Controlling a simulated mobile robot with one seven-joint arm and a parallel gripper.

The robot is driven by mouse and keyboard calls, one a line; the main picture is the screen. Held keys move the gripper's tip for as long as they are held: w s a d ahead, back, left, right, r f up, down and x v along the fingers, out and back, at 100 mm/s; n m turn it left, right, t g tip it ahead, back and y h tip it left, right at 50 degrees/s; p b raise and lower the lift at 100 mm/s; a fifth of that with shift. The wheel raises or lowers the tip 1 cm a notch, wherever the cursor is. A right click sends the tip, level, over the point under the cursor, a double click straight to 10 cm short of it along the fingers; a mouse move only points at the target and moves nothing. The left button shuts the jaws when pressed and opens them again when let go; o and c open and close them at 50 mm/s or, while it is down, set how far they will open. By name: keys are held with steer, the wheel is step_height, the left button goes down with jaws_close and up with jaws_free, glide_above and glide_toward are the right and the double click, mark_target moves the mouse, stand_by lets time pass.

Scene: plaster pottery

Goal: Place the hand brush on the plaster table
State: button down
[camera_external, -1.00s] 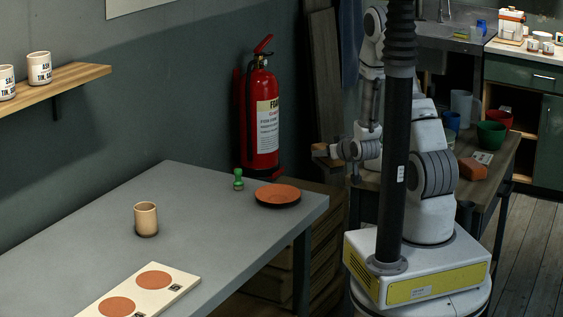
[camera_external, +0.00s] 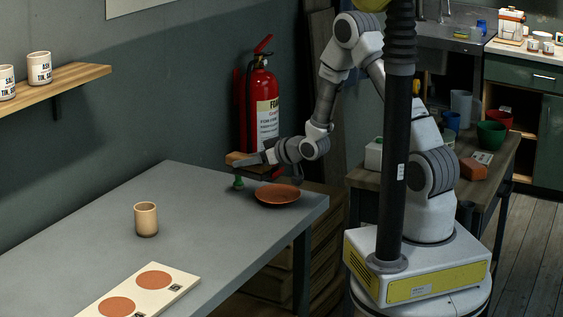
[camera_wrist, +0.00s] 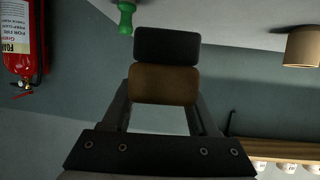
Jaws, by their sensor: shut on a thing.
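The hand brush has a brown wooden block and a dark part, seen closely in the wrist view (camera_wrist: 164,84). My gripper (camera_wrist: 164,100) is shut on the wooden block. In the external view my gripper (camera_external: 258,160) holds the brush (camera_external: 237,158) in the air over the far right end of the grey table (camera_external: 200,215), which I take to be the plaster table. The brush appears just above the small green object; the exact height is hard to tell. The fingers partly hide the brush.
The green object (camera_external: 239,183) and a terracotta dish (camera_external: 278,194) stand near the far right end. A beige cup (camera_external: 146,219) and a board with two round discs (camera_external: 138,292) are nearer. A fire extinguisher (camera_external: 262,115) is behind. The table's middle is clear.

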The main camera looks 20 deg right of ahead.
steer(key=s+a+r+n+g+y+b, duration=0.1)
steer(key=s+a+n+g+y, duration=0.15)
steer(key=s+a, duration=0.6)
steer(key=s+a+r+n+g+y, duration=0.1)
steer(key=s+a+n+g, duration=0.3)
steer(key=a, duration=1)
steer(key=s+a+n+g+y+b, duration=0.15)
steer(key=s+a+n+g, duration=0.35)
steer(key=a, duration=0.6)
steer(key=shift+m+t, duration=0.45)
steer(key=shift+m, duration=0.1)
steer(key=s+a+f, duration=0.2)
steer(key=a, duration=0.1)
steer(key=s+a+f, duration=0.2)
steer(key=s+a, duration=0.1)
steer(key=s+a+f, duration=0.2)
steer(key=s+a, duration=0.1)
steer(key=shift+s+f+b, duration=0.15)
steer(key=shift+b, duration=0.25)
steer(key=shift+s+a+f, duration=0.1)
steer(key=shift+s+a, duration=0.05)
steer(key=shift+f, duration=1.95)
steer(key=shift+f+b, duration=0.3)
steer(key=shift+b, duration=0.15)
steer(key=shift+c, duration=0.9)
jaws_free()
steer(key=shift+r, duration=0.1)
